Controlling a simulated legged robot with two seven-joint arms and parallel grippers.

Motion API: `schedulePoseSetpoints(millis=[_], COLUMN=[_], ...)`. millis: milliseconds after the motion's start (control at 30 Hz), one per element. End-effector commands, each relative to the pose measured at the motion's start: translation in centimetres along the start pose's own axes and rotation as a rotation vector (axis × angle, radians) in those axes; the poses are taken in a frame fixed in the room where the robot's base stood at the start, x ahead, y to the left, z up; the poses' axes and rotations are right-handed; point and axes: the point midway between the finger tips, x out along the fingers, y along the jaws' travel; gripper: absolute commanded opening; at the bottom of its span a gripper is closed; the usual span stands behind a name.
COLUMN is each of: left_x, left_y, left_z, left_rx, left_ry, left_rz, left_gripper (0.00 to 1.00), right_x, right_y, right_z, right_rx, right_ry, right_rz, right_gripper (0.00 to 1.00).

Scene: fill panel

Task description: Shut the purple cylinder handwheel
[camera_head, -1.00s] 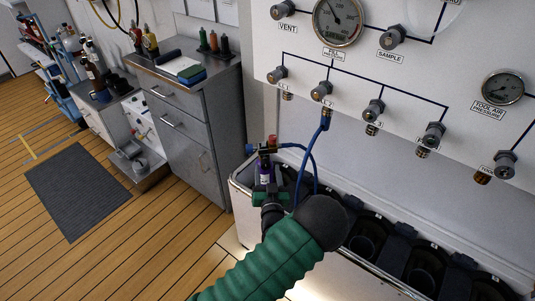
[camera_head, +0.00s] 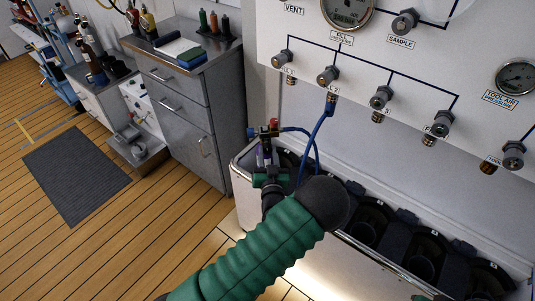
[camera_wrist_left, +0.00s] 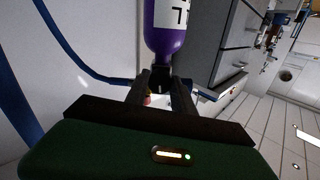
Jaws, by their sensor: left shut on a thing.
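The purple cylinder (camera_head: 261,159) stands at the left end of the white rack, mostly hidden in the head view by my gripper. Its purple body and white label show large in the left wrist view (camera_wrist_left: 165,40). A valve with red and blue fittings (camera_head: 266,130) tops it, and a blue hose runs from there. My left gripper (camera_head: 268,169) is at the cylinder's top. In the left wrist view its dark fingers (camera_wrist_left: 160,88) close around the dark valve part, where the handwheel is; the handwheel itself is largely hidden.
The white rack (camera_head: 246,203) runs right with several dark, empty-looking slots. The fill panel (camera_head: 420,75) with gauges and knobs is above it. The blue hose (camera_head: 318,130) hangs from a panel fitting. A grey cabinet (camera_head: 190,110) stands left; the wooden floor is open.

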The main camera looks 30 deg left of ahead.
Motion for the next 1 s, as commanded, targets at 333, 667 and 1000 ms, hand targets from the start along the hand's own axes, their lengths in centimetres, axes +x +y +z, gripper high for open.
schedulePoseSetpoints(millis=[333,667,1000], left_x=[-0.11,-0.14,0.16], left_y=[-0.03,-0.02,0.03], left_z=[0.58,0.33,0.22], left_rx=[0.132,0.131,0.129], left_ry=[-0.02,-0.014,-0.011], left_rz=[0.004,0.002,0.003], left_gripper=[0.0,0.51,0.51], right_x=[-0.71,-0.72,-0.63], right_y=[0.02,0.02,0.02], right_z=[-0.17,-0.17,-0.16], right_rx=[0.001,0.001,0.001], right_ry=[0.0,0.0,0.0], right_rz=[0.0,0.0,0.0], right_gripper=[0.51,0.51,0.51])
